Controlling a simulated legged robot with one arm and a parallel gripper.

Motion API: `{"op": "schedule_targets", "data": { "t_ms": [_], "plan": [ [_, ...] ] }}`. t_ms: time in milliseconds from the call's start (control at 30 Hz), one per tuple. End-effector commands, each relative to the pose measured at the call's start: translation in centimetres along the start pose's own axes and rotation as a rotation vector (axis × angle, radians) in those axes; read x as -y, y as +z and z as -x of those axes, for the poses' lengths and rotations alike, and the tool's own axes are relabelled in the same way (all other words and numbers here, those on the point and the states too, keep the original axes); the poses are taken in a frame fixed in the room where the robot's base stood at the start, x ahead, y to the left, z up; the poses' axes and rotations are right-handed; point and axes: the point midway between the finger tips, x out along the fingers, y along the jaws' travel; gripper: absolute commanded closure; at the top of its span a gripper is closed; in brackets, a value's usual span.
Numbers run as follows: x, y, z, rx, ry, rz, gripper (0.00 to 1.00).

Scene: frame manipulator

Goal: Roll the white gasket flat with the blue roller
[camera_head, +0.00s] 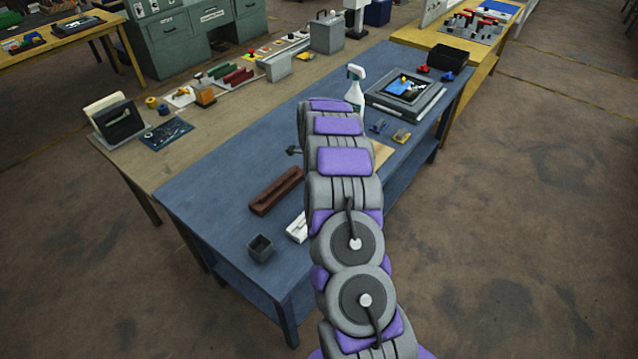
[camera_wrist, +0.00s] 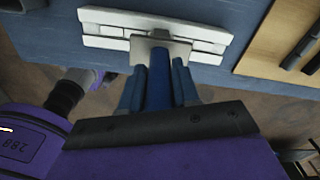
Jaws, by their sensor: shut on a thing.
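The white gasket piece (camera_wrist: 110,19) is a long pale strip with a groove along it, lying on the blue table in the wrist view. Its end also shows beside my arm in the head view (camera_head: 297,229); the rest is hidden there. The blue roller (camera_wrist: 159,72) has a blue handle and a pale grey head, which overlaps the middle of the strip's near edge. Whether the head touches the strip I cannot tell. My gripper (camera_wrist: 157,92) is shut on the roller's handle, one finger on each side. My arm hides the gripper in the head view.
A brown bar (camera_head: 277,191) and a dark grey cup (camera_head: 261,248) stand left of the strip. A spray bottle (camera_head: 355,92), a framed device (camera_head: 404,87) and small blue and yellow clips (camera_head: 401,136) are farther back. A tan board (camera_wrist: 265,48) bears dark tools. The table's left side is clear.

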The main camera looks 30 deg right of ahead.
Motion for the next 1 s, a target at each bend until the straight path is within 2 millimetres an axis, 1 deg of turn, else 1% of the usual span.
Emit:
{"op": "schedule_targets", "data": {
  "t_ms": [467, 1000],
  "plan": [
    [-0.2, 0.1, -0.1, 0.000, -0.001, 0.001, 1.00],
    [-3.0, 1.2, -0.1, -0.001, 0.000, 0.002, 1.00]
  ]
}}
